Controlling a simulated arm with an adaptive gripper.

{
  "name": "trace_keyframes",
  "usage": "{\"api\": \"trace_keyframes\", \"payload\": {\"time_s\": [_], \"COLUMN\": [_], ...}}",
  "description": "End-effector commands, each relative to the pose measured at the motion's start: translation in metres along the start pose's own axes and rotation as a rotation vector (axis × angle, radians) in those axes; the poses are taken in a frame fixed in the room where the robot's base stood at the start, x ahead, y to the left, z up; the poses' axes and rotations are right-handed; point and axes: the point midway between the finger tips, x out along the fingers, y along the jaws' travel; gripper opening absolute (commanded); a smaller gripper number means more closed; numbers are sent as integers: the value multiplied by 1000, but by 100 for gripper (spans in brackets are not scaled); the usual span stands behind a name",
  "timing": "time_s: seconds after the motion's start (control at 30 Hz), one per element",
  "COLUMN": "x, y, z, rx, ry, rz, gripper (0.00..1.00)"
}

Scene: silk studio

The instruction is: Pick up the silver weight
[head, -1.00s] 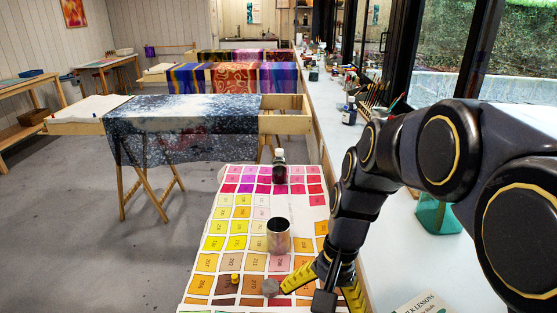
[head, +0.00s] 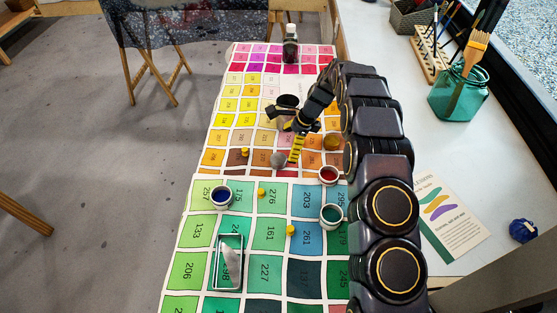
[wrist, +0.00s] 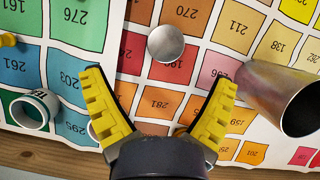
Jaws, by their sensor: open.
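The silver weight (head: 278,159), a small round grey piece, sits on the colour-chart cloth. In the wrist view the silver weight (wrist: 165,43) lies on a red square, above and between my fingertips, not between the finger pads. My gripper (wrist: 160,80) is open and empty, its two yellow-ribbed fingers spread wide. In the head view my gripper (head: 268,136) is just beyond the weight, with one yellow finger close to its right side. Its height above the cloth is hard to judge.
A metal can (wrist: 290,95) is close to my right finger in the wrist view. Paint cups in blue (head: 221,196), red (head: 328,175) and teal (head: 331,214) stand nearby, with small yellow pieces (head: 245,153). A metal tray (head: 228,262) lies nearer. A dark bottle (head: 290,45) stands at the back.

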Motion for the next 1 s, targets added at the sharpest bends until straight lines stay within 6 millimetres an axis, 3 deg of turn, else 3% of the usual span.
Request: {"api": "trace_keyframes", "payload": {"time_s": [0.37,0.63,0.87,0.9,1.0], "x": [36,73,76,76,76], "y": [-3,-7,-8,-8,-8], "z": [0,1,2,2,2], "rx": [0,0,-1,-1,-1], "ry": [0,-1,0,0,0], "rz": [2,4,-1,-1,-1], "gripper": [88,88,88,85,43]}}
